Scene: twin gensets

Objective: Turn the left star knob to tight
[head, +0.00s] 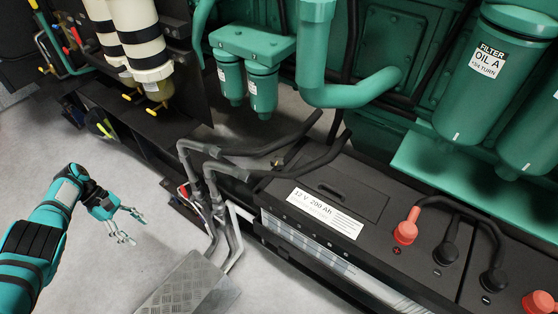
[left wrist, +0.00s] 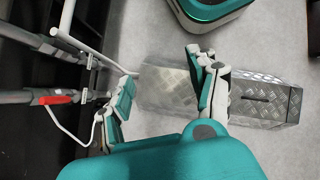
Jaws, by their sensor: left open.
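I cannot make out a star knob for certain in either view. My left gripper (head: 137,229) is open and empty at the left of the head view, above the grey floor and apart from the machinery. In the left wrist view its two fingers (left wrist: 165,75) are spread, with nothing between them but a metal tread-plate box beyond. My right gripper is not in view.
A tread-plate box (head: 190,287) stands on the floor; it also shows in the left wrist view (left wrist: 262,100). Grey pipes (head: 207,190) rise beside the black battery (head: 340,190). A red handle (left wrist: 58,99) sits on a pipe. Green filters (head: 490,75) hang at right. Left floor is clear.

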